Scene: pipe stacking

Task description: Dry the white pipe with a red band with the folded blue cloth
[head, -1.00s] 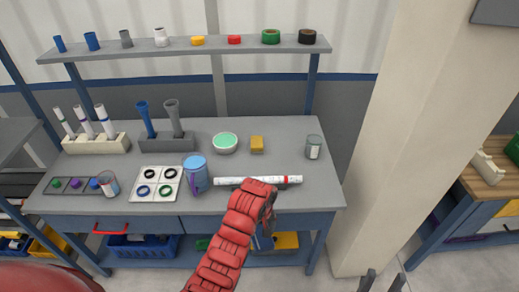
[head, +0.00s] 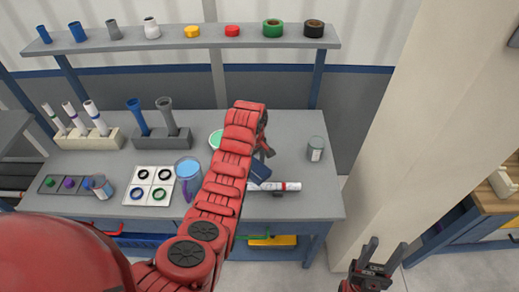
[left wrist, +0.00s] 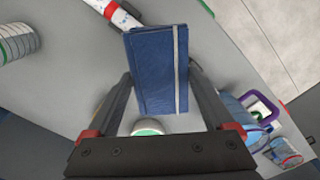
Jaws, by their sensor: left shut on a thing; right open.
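The white pipe with a red band (head: 284,187) lies sideways near the front of the bench, on a low dark support. Its left part is hidden by my left arm. It also shows at the top of the left wrist view (left wrist: 113,13). My left gripper (head: 265,153) is shut on the folded blue cloth (head: 260,171), just behind and above the pipe. In the left wrist view the cloth (left wrist: 155,75), with a pale strip, sits between the fingers. I cannot tell whether it touches the pipe. My right gripper (head: 383,254) is open and empty, right of the bench.
A blue jug (head: 187,172) stands left of my arm. A green-topped bowl (head: 215,140) is partly hidden behind it. A grey can (head: 315,149) stands right. Pipe racks (head: 80,138) and a ring board (head: 152,186) fill the left. The bench's right front is clear.

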